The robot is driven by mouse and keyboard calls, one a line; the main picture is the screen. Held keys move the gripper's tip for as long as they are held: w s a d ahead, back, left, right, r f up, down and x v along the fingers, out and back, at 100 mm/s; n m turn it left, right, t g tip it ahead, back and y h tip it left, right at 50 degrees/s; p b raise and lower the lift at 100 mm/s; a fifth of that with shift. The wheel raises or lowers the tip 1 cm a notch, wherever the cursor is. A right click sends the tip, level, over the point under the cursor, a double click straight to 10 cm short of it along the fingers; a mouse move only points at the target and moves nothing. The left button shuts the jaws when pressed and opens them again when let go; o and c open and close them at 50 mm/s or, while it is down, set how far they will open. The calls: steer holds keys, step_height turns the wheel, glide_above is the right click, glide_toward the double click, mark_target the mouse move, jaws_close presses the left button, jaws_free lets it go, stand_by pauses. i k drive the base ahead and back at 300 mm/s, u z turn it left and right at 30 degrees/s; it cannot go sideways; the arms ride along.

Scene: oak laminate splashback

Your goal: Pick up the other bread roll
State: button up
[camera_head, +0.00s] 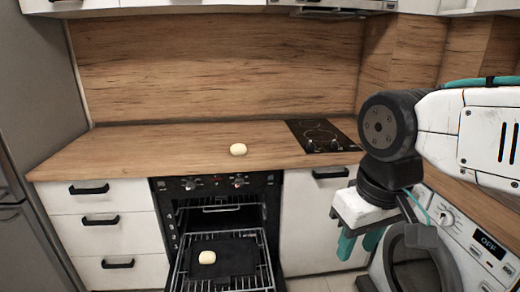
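One pale bread roll (238,149) sits on the wooden countertop, near its front edge and left of the hob. Another pale bread roll (207,257) lies on a dark tray (236,258) on the pulled-out oven rack. My gripper (359,244) hangs at the right with its teal fingers pointing down. The fingers are apart and nothing shows between them. It is well to the right of both rolls and touches neither.
The oven (217,190) is open, with its wire rack (266,268) sticking out below the countertop (150,145). A black hob (322,136) lies right of the counter roll. A washing machine (455,240) stands at the lower right, near my gripper. The left countertop is clear.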

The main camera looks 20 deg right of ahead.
mark_target(236, 150)
steer(key=z, duration=0.05)
steer(key=i, duration=1.05)
steer(key=u, duration=0.4)
